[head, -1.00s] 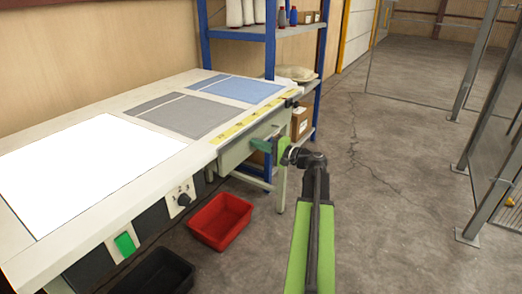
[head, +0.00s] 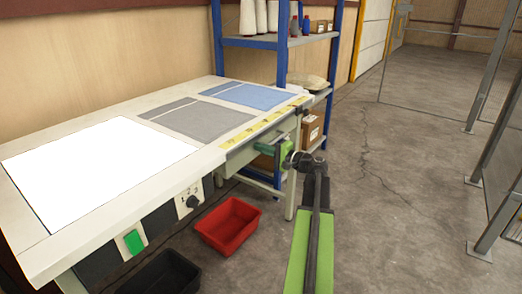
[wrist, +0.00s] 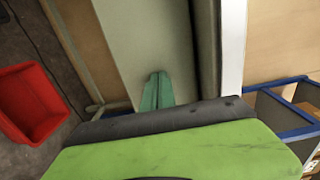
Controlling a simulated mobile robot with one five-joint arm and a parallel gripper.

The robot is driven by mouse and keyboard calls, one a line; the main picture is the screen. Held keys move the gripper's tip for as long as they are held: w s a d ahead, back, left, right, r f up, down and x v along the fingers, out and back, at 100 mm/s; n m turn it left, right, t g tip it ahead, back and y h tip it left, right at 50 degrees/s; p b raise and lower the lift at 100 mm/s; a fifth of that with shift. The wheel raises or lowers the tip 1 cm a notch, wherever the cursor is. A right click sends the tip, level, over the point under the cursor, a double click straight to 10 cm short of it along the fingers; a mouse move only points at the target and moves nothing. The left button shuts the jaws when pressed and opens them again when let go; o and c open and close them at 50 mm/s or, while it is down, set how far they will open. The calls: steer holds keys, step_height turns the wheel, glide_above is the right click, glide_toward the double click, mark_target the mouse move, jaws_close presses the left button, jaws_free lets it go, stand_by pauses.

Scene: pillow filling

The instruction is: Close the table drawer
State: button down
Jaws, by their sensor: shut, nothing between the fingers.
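The worktable (head: 210,158) has a pale drawer (head: 238,160) below its top, at the right end by the yellow strip. My gripper (head: 262,148) is in front of the drawer, with its green fingers together and empty, pointing at the pale front. In the wrist view the shut fingertips (wrist: 157,76) lie over a pale flat panel (wrist: 135,35), which looks like the drawer front. I cannot tell whether they touch it. A dark band runs between that panel and the white table edge (wrist: 232,45). How far the drawer stands out is hard to tell.
A red bin (head: 228,226) and a black bin (head: 160,275) stand on the floor below the table. A blue shelf rack (head: 281,80) stands behind its right end. Open concrete floor lies to the right, bounded by fence posts (head: 490,205).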

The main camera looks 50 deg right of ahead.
steer(key=s+d, duration=0.2)
steer(key=s, duration=1.1)
steer(key=shift+s, duration=0.35)
